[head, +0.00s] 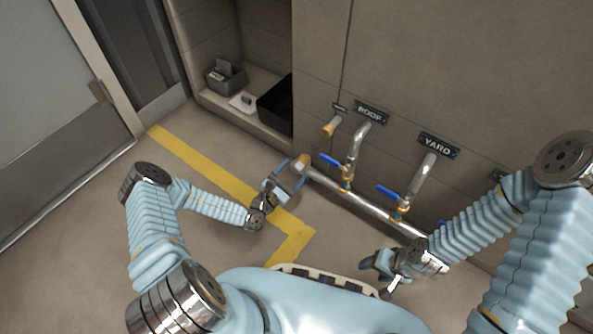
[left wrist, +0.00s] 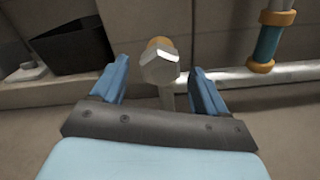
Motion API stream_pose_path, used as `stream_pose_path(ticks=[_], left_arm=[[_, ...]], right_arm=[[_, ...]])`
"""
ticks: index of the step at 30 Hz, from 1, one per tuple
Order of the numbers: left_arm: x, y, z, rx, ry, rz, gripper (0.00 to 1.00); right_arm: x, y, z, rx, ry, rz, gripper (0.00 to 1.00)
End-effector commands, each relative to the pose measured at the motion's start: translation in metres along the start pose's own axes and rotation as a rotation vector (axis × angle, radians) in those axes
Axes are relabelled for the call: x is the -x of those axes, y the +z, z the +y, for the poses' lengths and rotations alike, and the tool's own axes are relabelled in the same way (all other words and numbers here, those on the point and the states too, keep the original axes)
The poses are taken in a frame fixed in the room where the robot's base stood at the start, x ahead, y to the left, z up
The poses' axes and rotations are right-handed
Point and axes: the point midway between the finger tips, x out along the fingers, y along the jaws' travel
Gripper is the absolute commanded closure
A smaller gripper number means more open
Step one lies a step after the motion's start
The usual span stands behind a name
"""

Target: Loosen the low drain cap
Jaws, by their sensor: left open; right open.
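The low drain cap (head: 302,161) is at the left end of the low horizontal pipe (head: 365,204), near the floor. In the left wrist view its grey hexagonal head (left wrist: 160,67) faces me, with a brass-coloured collar behind it. My left gripper (head: 288,179) is open just in front of the cap. In the left wrist view the cap lies between and slightly beyond its two blue fingers (left wrist: 160,84); I see no contact. My right gripper (head: 376,275) is open and empty, low at the right, apart from the pipe.
Pipes labelled ROOF (head: 371,112) and YARD (head: 438,146) drop to the low pipe, each with a blue-handled valve. A brass-ended stub (head: 330,128) juts from the wall above the cap. A black bin (head: 276,104) stands in the alcove. The yellow-striped floor at left is clear.

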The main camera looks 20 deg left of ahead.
Motion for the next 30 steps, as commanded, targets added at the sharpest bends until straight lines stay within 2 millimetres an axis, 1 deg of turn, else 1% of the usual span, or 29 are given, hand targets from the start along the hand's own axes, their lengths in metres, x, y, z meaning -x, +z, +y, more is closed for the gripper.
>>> stream_pose_path(ticks=[1,3,6,15,16,26,27,30], left_arm=[[-0.008,-0.001,-0.001,-0.001,-0.001,-0.002,0.26],[-0.016,-0.001,-0.001,-0.001,-0.001,-0.001,0.26],[-0.024,0.000,-0.001,-0.001,-0.001,-0.001,0.26],[-0.027,0.001,0.000,0.000,-0.002,0.000,0.26],[-0.027,0.001,0.000,0.000,-0.002,0.000,0.28],[-0.026,0.000,0.000,0.000,-0.002,0.000,0.78],[-0.026,0.000,0.000,-0.001,-0.002,0.000,0.81],[-0.026,0.000,0.000,0.000,-0.002,0.001,0.81]], right_arm=[[-0.004,0.000,0.001,0.000,0.000,0.000,0.40],[-0.005,0.000,0.002,0.000,0.000,0.001,0.40],[-0.006,0.000,0.002,-0.001,0.000,0.001,0.40],[-0.006,0.000,0.002,0.000,0.000,0.001,0.40],[-0.006,0.000,0.002,0.000,0.000,0.001,0.40],[-0.006,0.000,0.002,0.000,0.000,0.001,0.40],[-0.006,0.000,0.002,0.000,0.000,0.001,0.40],[-0.006,0.000,0.002,0.000,0.000,0.001,0.40]])
